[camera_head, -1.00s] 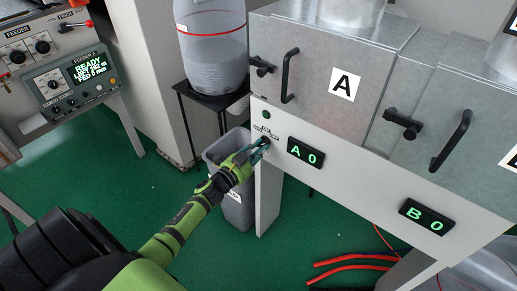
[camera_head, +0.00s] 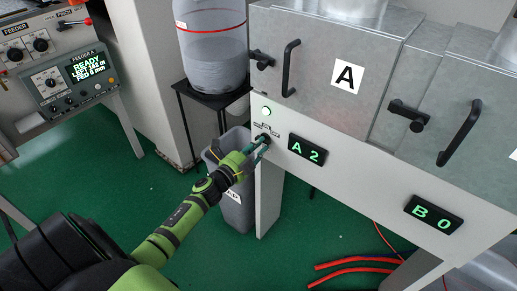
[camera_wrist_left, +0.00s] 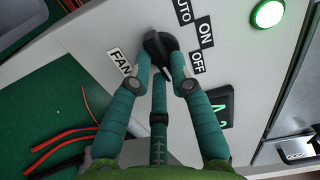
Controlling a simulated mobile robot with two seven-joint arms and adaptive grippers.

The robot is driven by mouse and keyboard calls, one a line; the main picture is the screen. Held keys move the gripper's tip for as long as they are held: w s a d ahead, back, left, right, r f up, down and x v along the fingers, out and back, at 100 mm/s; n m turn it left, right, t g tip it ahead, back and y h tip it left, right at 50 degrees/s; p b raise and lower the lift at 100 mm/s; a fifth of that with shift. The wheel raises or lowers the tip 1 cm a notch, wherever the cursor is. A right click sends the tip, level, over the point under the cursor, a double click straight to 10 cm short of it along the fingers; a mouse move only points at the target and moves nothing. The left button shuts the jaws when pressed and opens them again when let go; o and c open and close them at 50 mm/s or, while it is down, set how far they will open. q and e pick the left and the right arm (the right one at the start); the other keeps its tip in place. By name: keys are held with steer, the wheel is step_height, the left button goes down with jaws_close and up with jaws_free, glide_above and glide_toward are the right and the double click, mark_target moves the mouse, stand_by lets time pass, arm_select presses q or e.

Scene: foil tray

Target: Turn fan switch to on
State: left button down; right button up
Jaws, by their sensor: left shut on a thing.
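The fan switch is a black rotary knob (camera_wrist_left: 160,44) on the white panel below box A. Labels AUTO, ON and OFF lie beside it in the left wrist view, with a FAN label (camera_wrist_left: 121,63) on the other side. My left gripper (camera_head: 264,142) comes in from the lower left and reaches the panel. In the left wrist view its teal fingers (camera_wrist_left: 163,68) are shut on the knob and cover part of it, so its exact pointing is hard to tell. The round lamp (camera_head: 267,112) above is lit green. My right gripper is not in view.
A grey bin (camera_head: 236,208) stands behind my left forearm. Black handles (camera_head: 290,68) stick out from box A. Red hoses (camera_head: 355,262) lie on the green floor.

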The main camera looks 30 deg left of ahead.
arm_select(q)
steer(key=shift+m, duration=0.6)
steer(key=c, duration=1.1)
jaws_free()
steer(key=s, duration=0.8)
steer(key=s+a, duration=0.1)
steer(key=s, duration=0.3)
